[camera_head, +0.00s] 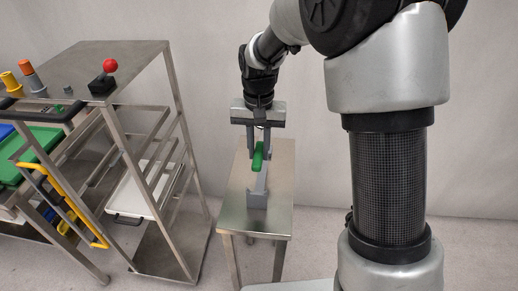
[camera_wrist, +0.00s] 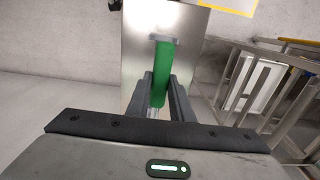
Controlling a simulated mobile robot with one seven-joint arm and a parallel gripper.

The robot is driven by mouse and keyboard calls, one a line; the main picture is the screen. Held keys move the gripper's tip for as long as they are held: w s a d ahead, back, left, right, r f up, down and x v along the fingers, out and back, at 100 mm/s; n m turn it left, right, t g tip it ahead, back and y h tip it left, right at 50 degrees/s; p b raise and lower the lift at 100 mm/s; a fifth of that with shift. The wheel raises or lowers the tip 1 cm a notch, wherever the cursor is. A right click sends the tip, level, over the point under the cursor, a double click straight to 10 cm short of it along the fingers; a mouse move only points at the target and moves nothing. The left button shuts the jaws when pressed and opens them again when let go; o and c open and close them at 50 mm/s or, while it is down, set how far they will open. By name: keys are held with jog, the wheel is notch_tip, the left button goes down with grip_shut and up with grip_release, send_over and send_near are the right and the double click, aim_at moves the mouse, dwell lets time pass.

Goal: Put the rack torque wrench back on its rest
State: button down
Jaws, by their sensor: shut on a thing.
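The torque wrench shows a green handle (camera_head: 258,156) in the head view, between the fingers of my gripper (camera_head: 260,152). In the wrist view my gripper (camera_wrist: 163,98) is shut on the green handle (camera_wrist: 163,68), which points away from the palm. A grey rest (camera_head: 257,199) stands on the small steel table (camera_head: 283,183), toward its near end. A grey bar, apparently the wrench's shaft, runs from the handle toward the rest. I cannot tell whether the wrench touches the rest.
A steel rack trolley (camera_head: 170,236) stands left of the table, with a white tray (camera_head: 142,190) on a lower shelf. A red-knobbed black device (camera_head: 103,80) is on its top. Bare floor separates trolley and table. A plain wall is behind.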

jog(key=shift+f+b, duration=1.4)
jog(key=shift+f, duration=0.7)
jog(key=shift+f, duration=0.35)
dwell(0.7)
jog(key=shift+f+b, duration=1.35)
jog(key=shift+f, duration=0.6)
jog(key=c, duration=1.5)
grip_release()
jog(key=shift+r, duration=0.15)
jog(key=shift+r+p, duration=2.7)
jog(key=shift+r, duration=0.75)
